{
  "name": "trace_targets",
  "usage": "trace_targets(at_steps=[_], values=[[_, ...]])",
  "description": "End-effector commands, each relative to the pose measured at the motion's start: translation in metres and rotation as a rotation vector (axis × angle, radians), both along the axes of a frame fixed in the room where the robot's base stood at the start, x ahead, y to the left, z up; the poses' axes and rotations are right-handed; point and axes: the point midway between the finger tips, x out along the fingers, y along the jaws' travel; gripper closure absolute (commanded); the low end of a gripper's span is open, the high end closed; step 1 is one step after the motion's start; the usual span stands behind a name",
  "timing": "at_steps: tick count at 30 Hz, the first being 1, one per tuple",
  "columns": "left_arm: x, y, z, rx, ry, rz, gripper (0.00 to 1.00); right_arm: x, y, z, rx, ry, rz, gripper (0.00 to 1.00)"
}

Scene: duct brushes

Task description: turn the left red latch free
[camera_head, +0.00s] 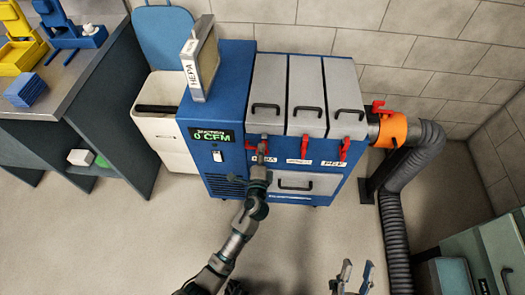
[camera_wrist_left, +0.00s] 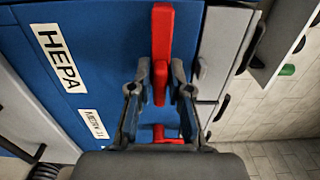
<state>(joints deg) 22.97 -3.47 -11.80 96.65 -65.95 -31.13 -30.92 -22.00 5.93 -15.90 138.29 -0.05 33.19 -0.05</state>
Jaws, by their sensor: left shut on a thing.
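The left red latch (camera_head: 250,147) is on the front of the blue machine (camera_head: 222,108), below the left grey lid (camera_head: 267,88). My left gripper (camera_head: 263,150) is at this latch and partly hides it in the head view. In the left wrist view the red latch (camera_wrist_left: 161,45) runs between the two fingers of my left gripper (camera_wrist_left: 160,88), which is shut on it. A second red latch (camera_wrist_left: 163,133) shows beyond the fingers. My right gripper (camera_head: 353,277) is at the bottom of the head view, its fingers apart and empty.
Middle (camera_head: 305,147) and right (camera_head: 345,149) red latches sit alongside. An orange collar (camera_head: 392,130) and grey hose (camera_head: 392,225) are on the right. A HEPA filter (camera_head: 200,62) stands on top of the machine. A workbench (camera_head: 85,75) is at left; floor in front is clear.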

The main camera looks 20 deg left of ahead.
Motion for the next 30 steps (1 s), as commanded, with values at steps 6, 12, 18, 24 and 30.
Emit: trace_targets(at_steps=[6,12,18,24,30], values=[[-0.0009,-0.0001,-0.0056,-0.036,0.000,0.001,1.00,-0.0040,-0.0010,0.0017,0.011,-0.031,-0.001,0.60],[-0.0010,0.0000,-0.0058,-0.041,-0.001,0.001,1.00,-0.0031,-0.0011,0.0017,0.012,-0.034,-0.001,0.60],[-0.0011,-0.0001,-0.0063,-0.041,0.000,0.001,1.00,-0.0030,-0.0011,0.0018,0.012,-0.035,-0.001,0.60],[-0.0010,-0.0001,-0.0045,-0.039,-0.003,0.001,0.62,-0.0029,-0.0011,0.0021,0.012,-0.035,-0.001,0.60],[-0.0024,-0.0006,-0.0030,-0.038,-0.006,0.000,0.62,-0.0045,-0.0012,0.0016,0.012,-0.032,-0.002,0.60]])
